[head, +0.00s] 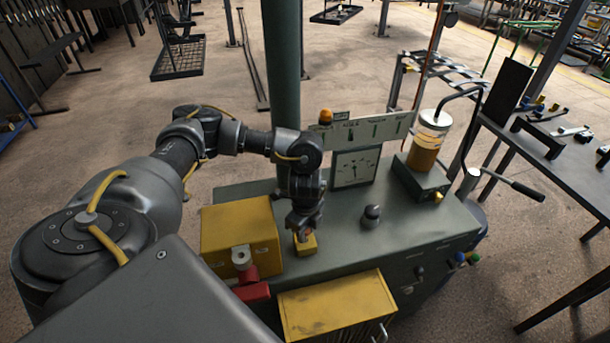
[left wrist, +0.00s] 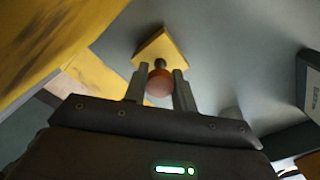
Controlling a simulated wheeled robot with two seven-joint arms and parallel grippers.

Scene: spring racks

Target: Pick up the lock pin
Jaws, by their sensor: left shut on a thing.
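The lock pin shows in the left wrist view as a round reddish-brown knob (left wrist: 159,84) on a dark stem. The stem meets a small yellow block (left wrist: 158,47), which also shows in the head view (head: 306,247) on the grey-green bench top. My left gripper (head: 303,231) points down over this block. In the left wrist view its two fingers (left wrist: 159,88) are shut on the knob, one on each side. I cannot tell whether the stem still sits in the block. My right gripper is not in view.
A large yellow box (head: 238,228) stands left of the gripper, with a red part (head: 252,288) in front. A yellow drawer-like box (head: 338,307) is nearer. A small dark knob (head: 372,213), a gauge panel (head: 354,168) and an amber cylinder (head: 427,145) stand to the right and behind.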

